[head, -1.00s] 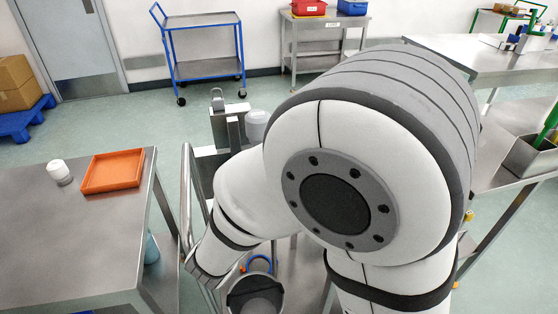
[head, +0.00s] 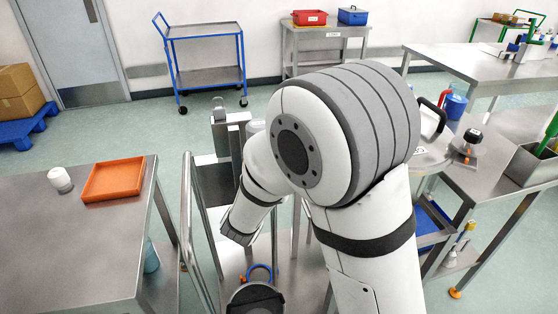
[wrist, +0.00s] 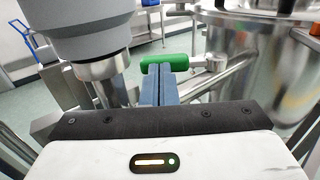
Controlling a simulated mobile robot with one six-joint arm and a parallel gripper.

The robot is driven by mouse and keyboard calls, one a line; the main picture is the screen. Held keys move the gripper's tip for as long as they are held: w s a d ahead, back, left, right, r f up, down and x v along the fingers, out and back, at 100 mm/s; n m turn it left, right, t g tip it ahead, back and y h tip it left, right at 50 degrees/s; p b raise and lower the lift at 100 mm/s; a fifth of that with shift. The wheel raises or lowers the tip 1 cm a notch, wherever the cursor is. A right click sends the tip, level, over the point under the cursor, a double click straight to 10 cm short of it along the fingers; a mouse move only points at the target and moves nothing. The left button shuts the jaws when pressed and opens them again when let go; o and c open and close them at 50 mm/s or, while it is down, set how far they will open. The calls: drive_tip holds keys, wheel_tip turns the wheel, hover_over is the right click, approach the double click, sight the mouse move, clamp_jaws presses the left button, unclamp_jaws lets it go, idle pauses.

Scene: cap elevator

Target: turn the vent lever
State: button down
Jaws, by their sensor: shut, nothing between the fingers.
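In the wrist view a lever with a green grip (wrist: 165,62) and a short metal arm (wrist: 200,64) lies just beyond my fingertips; I take it to be the vent lever. My gripper (wrist: 163,72) is shut and empty, its two blue-grey fingers side by side. The fingertips overlap the lower edge of the green grip in the picture; I cannot tell whether they touch it. In the head view I cannot make out the lever or my fingers.
A shiny steel vessel (wrist: 265,60) stands close at the right in the wrist view. A grey cylinder (wrist: 85,25) fills the upper left. In the head view a table holds an orange tray (head: 114,178) and a white jar (head: 60,179). A blue trolley (head: 208,75) stands behind.

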drive_tip(key=shift+w+d, duration=0.1)
drive_tip(key=shift+w, duration=0.25)
drive_tip(key=shift+w+b, duration=0.3)
drive_tip(key=shift+w, duration=0.2)
